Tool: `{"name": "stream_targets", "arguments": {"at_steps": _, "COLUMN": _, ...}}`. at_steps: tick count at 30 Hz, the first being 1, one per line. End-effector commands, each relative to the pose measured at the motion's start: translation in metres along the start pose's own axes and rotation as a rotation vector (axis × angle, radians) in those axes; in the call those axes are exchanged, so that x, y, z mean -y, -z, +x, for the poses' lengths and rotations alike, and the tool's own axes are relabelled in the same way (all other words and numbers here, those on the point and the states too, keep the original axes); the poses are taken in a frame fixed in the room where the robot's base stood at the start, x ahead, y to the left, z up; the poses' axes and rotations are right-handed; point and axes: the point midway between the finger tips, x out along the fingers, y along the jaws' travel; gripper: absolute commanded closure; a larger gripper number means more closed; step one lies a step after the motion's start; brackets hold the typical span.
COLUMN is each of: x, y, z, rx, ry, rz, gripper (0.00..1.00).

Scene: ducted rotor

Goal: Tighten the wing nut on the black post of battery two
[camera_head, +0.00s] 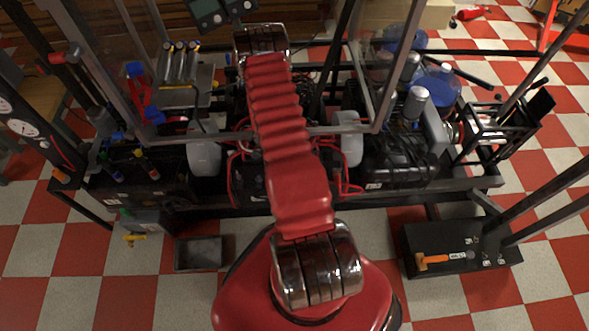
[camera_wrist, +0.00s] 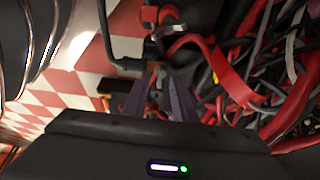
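In the wrist view the two dark purple fingers of my gripper (camera_wrist: 160,86) point away from the camera, with a narrow gap between them. Their tips are beside a dark fitting (camera_wrist: 168,48) and a red cable (camera_wrist: 215,62). Something small and pale shows at the tips, but I cannot tell whether it is the wing nut or whether the fingers touch it. I cannot make out battery two or its black post for sure. In the head view my red arm covers the middle of the rig and hides the gripper.
A thick tangle of red, black and grey cables (camera_wrist: 265,70) lies right of the fingers in the wrist view. In the head view, a metal frame (camera_head: 376,128) surrounds the work area. Chequered floor (camera_head: 125,270) lies in front.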

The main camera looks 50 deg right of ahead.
Motion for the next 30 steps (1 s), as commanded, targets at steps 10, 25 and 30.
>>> {"name": "stream_targets", "arguments": {"at_steps": 10, "x": 0.001, "y": 0.000, "z": -0.020, "rx": 0.000, "ry": 0.003, "rz": -0.001, "gripper": 0.75}}
{"name": "stream_targets", "arguments": {"at_steps": 25, "x": 0.001, "y": 0.000, "z": -0.088, "rx": 0.001, "ry": 0.002, "rz": 0.001, "gripper": 0.75}}
{"name": "stream_targets", "arguments": {"at_steps": 30, "x": 0.001, "y": -0.001, "z": -0.113, "rx": 0.001, "ry": 0.003, "rz": 0.000, "gripper": 0.75}}
